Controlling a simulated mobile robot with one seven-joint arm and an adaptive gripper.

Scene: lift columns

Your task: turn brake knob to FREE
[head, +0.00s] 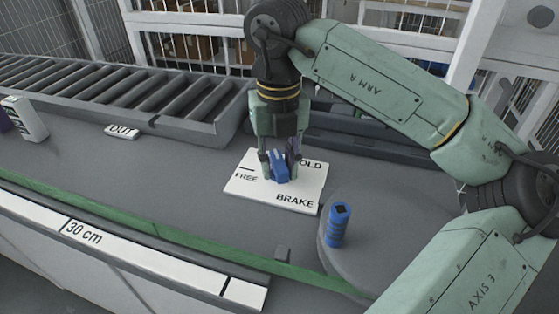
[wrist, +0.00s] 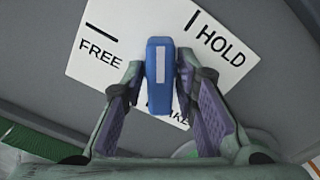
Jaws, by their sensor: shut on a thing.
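The brake knob (head: 279,168) is a blue bar with a pale stripe, on a white panel (head: 240,190) marked FREE, HOLD and BRAKE. In the wrist view the knob (wrist: 158,78) stands upright in the picture, its far end between the FREE tick (wrist: 101,33) at left and the HOLD tick (wrist: 192,20) at right, on neither. My gripper (head: 280,178) comes down from above and is shut on the knob, one finger on each side. In the wrist view my gripper (wrist: 158,70) hides part of the BRAKE lettering.
A blue cylinder (head: 338,226) stands on a round grey plate (head: 375,215) to the right of the panel. A white box (head: 24,120) stands far left. A green strip (head: 180,232) runs along the front.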

